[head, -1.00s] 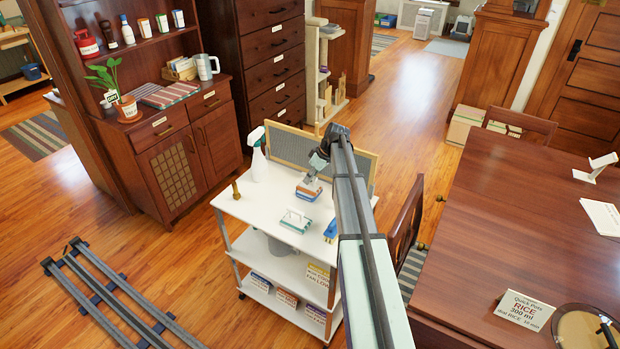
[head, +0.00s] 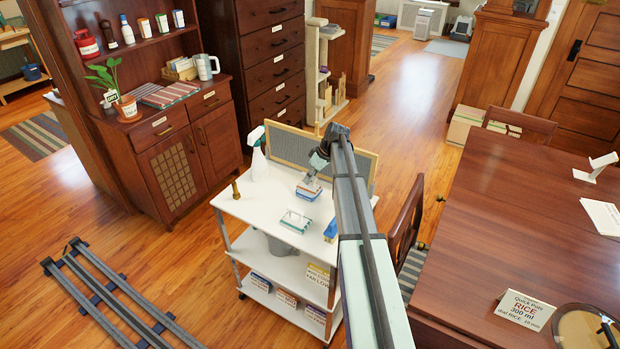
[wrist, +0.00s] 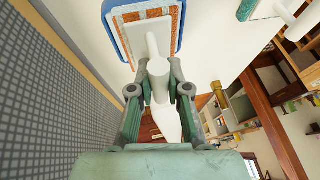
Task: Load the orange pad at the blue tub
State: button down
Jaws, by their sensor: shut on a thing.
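My gripper (wrist: 158,92) is shut on a white handle (wrist: 160,75) with a flat white head. In the head view my gripper (head: 317,161) is over the white cart top (head: 262,205). The blue tub (head: 308,192) stands on the cart below my gripper. In the wrist view its blue rim (wrist: 181,25) surrounds a speckled orange pad (wrist: 128,40). The white head lies over the pad's middle and hides it; I cannot tell whether they touch.
A teal-edged item (head: 296,221) and another blue item (head: 331,231) lie nearer the cart's front. A spray bottle (head: 258,160) and a small brass object (head: 236,190) stand at the left. A grey mesh panel (head: 350,160) borders the cart's back. A chair (head: 405,225) is close at right.

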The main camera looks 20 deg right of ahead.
dwell(0.4)
jog(key=shift+r+p, duration=1.15)
jog(key=shift+r, duration=2.3)
